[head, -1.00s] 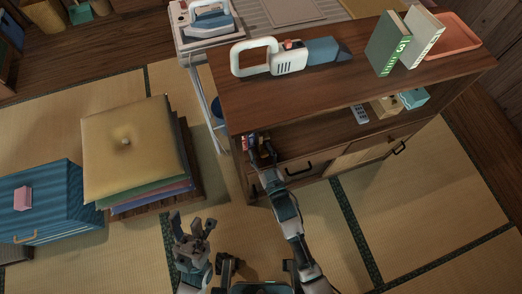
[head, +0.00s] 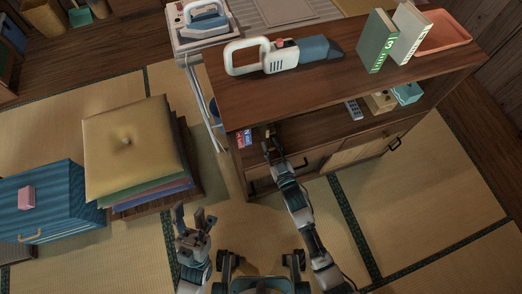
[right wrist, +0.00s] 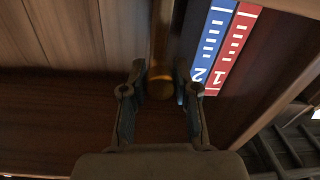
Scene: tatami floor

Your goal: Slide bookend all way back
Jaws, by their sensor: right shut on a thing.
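My right gripper (head: 271,150) reaches into the open shelf of the wooden cabinet at its left end. In the right wrist view its fingers (right wrist: 158,100) close from both sides on a narrow brown upright piece (right wrist: 162,45) with a rounded amber end, which looks like the bookend. A blue book marked 2 (right wrist: 211,50) and a red book marked 1 (right wrist: 232,50) stand close to the right of that piece. In the head view the books (head: 244,138) show left of the gripper; the bookend is hidden there. My left gripper (head: 195,220) is open and empty above the tatami.
The cabinet top (head: 350,80) holds a handheld vacuum (head: 285,55), green and white books (head: 377,42) and an orange tray (head: 443,35). Farther right on the shelf lie a remote (head: 354,109) and small boxes (head: 380,101). Cushions (head: 130,140) are stacked at left.

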